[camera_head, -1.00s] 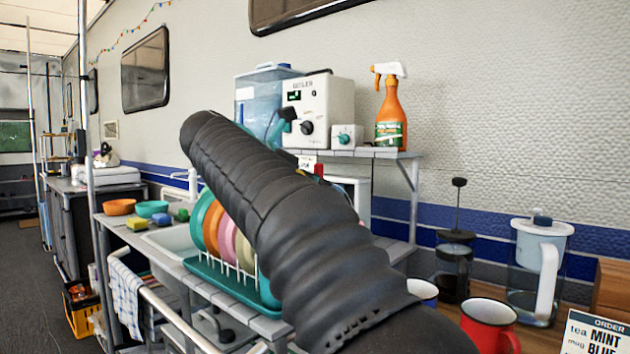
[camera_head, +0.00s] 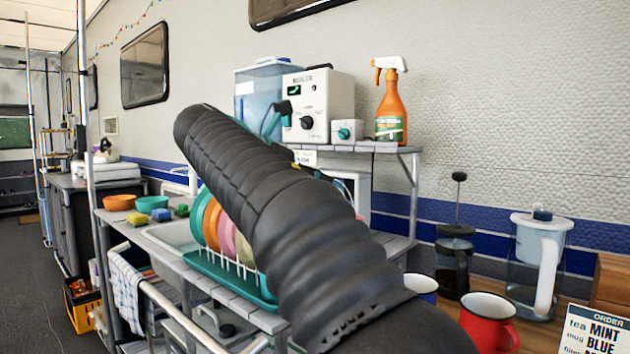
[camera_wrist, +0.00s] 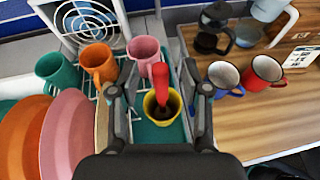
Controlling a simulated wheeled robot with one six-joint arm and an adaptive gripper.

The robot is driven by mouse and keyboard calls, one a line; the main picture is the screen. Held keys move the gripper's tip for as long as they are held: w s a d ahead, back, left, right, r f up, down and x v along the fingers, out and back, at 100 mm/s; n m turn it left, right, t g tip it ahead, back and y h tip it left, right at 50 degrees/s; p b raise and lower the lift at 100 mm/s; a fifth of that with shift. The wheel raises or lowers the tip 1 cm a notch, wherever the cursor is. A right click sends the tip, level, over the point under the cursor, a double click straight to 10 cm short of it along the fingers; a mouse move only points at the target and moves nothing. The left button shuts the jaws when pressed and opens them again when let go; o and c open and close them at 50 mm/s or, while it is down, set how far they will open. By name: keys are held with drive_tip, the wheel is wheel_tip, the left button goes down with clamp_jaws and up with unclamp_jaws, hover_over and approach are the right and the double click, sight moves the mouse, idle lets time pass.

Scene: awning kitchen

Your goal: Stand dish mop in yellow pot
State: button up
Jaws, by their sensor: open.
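The yellow pot (camera_wrist: 150,104) stands on the teal tray area beside the dish rack in the wrist view. A red handle, which looks like the dish mop's (camera_wrist: 161,86), rises out of the pot. Its lower end is in the pot's dark inside and cannot be made out. My gripper (camera_wrist: 161,78) is open, with one finger on each side of the red handle and pot, and a gap shows on both sides. In the head view my dark ribbed arm hides the pot and gripper.
Teal, orange and pink mugs (camera_wrist: 145,52) stand close on the left in the rack, with plates (camera_wrist: 62,125) nearer. Blue and red mugs (camera_wrist: 264,74) stand on the wooden counter to the right. A shelf with a spray bottle (camera_head: 391,105) is above.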

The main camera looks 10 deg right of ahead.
drive_tip(key=v, duration=1.1)
idle(0.4)
